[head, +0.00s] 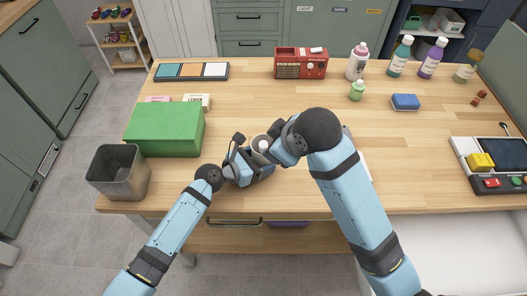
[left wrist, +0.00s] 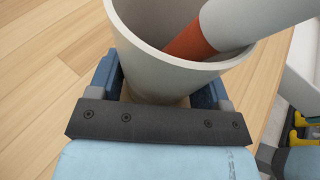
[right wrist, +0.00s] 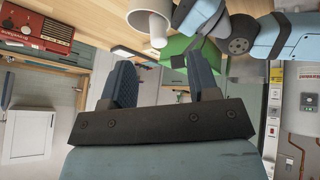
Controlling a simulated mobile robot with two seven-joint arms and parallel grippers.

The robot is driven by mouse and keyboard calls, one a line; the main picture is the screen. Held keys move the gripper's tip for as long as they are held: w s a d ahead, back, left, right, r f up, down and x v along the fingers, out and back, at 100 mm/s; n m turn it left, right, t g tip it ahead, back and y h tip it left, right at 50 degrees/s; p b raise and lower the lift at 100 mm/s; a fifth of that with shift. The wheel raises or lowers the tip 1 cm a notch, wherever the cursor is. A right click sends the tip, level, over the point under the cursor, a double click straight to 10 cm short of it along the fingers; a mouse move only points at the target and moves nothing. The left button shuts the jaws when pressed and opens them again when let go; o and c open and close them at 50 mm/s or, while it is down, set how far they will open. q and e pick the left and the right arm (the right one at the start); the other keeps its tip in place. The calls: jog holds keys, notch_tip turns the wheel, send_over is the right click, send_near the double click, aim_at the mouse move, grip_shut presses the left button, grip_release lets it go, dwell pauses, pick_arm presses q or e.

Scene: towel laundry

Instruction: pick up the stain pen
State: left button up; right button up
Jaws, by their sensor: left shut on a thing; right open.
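A pale cup (left wrist: 185,80) stands between the fingers of my left gripper (left wrist: 165,85), which is shut on it. In the left wrist view a thick white stick with an orange-red lower end, which looks like the stain pen (left wrist: 250,18), leans inside the cup and over its right rim. The cup also shows in the head view (head: 260,139) at the table's front, and at the top of the right wrist view (right wrist: 150,8). My right gripper (head: 272,150) is close beside the cup in the head view. In the right wrist view its fingers (right wrist: 160,78) are apart with nothing between them.
A green box (head: 163,130) and a grey bin (head: 118,172) are on the left. A red radio (head: 301,63), several bottles (head: 357,62) and a blue sponge (head: 405,102) stand further back. A device with a screen (head: 495,160) is at the right. The table's middle is clear.

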aim_at(265, 145)
jog(key=shift+w+a+f+n+g+h, duration=0.3)
jog(key=shift+w+a+f+n+h, duration=0.25)
jog(key=shift+w+a+f, duration=0.4)
jog(key=shift+w+a+x, duration=0.1)
jog(key=shift+w+x, duration=0.05)
jog(key=shift+x, duration=1.25)
jog(key=shift+w+a+x, duration=0.1)
jog(key=shift+w+x, duration=0.05)
jog(key=shift+x, duration=1.3)
jog(key=shift+r, duration=0.2)
grip_shut()
notch_tip(265, 145, up, 18)
